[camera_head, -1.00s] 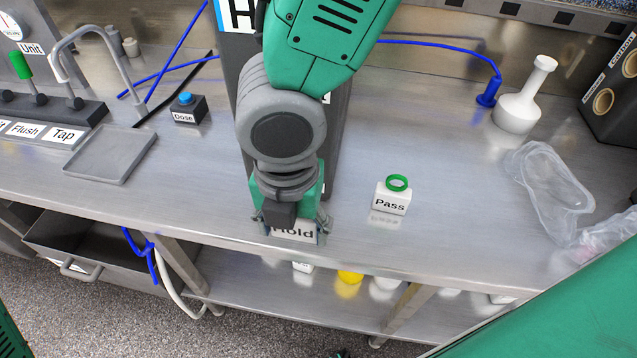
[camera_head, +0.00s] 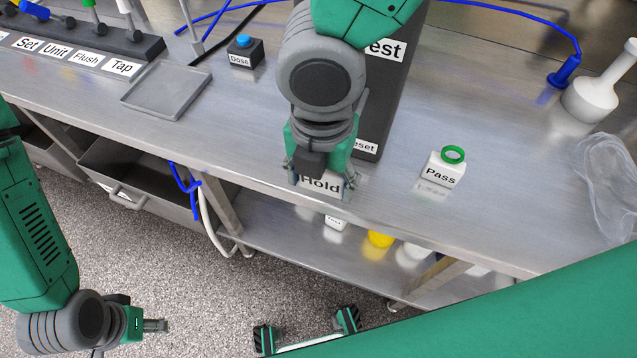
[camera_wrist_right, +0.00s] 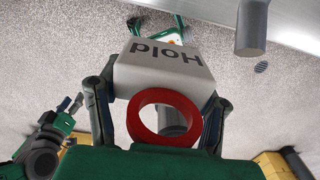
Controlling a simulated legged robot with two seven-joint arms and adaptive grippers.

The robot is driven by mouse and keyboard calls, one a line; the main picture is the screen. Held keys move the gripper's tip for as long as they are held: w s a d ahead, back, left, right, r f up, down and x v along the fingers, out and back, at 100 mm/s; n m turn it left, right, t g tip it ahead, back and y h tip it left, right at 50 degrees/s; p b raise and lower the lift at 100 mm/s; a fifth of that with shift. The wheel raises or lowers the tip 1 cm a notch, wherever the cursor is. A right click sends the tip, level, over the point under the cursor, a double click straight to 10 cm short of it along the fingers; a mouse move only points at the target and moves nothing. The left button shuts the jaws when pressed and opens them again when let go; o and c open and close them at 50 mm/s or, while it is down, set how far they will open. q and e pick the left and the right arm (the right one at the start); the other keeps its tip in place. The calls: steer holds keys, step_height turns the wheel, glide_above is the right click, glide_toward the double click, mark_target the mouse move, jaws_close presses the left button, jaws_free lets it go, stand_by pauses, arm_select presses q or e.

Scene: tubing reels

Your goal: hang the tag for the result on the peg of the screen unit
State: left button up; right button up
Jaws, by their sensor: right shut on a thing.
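My right gripper (camera_head: 322,183) is shut on the white Hold tag (camera_head: 321,184) at the bench's front edge. In the right wrist view the Hold tag (camera_wrist_right: 165,66) and its red ring (camera_wrist_right: 163,117) sit between the fingers (camera_wrist_right: 155,110). The white Pass tag (camera_head: 442,170) with a green ring stands upright on the bench to the right. The dark screen unit (camera_head: 385,95) stands behind my right arm, which hides much of it; its screen and peg are not visible. My left gripper (camera_head: 155,325) is low at the left, away from the bench, and looks open and empty.
A grey tray (camera_head: 168,90), a Dose button box (camera_head: 244,50) and a row of labelled levers (camera_head: 80,40) are at the left. A white flask (camera_head: 600,92) and a clear bag (camera_head: 610,175) are at the right. Bench around the Pass tag is clear.

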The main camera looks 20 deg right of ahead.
steer(key=shift+w+d, duration=0.2)
steer(key=shift+d, duration=0.2)
steer(key=d, duration=0.1)
steer(key=w+d, duration=0.1)
steer(key=d, duration=0.1)
steer(key=shift+w+d+f, duration=0.15)
steer(key=shift+d+f, duration=0.05)
steer(key=shift+d, duration=0.1)
steer(key=shift+w+d, duration=0.15)
steer(key=shift+d, duration=0.15)
steer(key=shift+c, duration=0.5)
arm_select(q)
steer(key=shift+s+d+r, duration=0.15)
steer(key=shift+s+d, duration=0.25)
steer(key=shift+d, duration=0.1)
arm_select(e)
steer(key=shift+w+d+f, duration=0.1)
steer(key=shift+w+f, duration=0.1)
steer(key=shift+w, duration=0.5)
steer(key=shift+w+d+f, duration=0.1)
steer(key=shift+w+f, duration=0.1)
steer(key=shift+w, duration=0.45)
steer(key=o, duration=1.3)
steer(key=shift+f, duration=0.1)
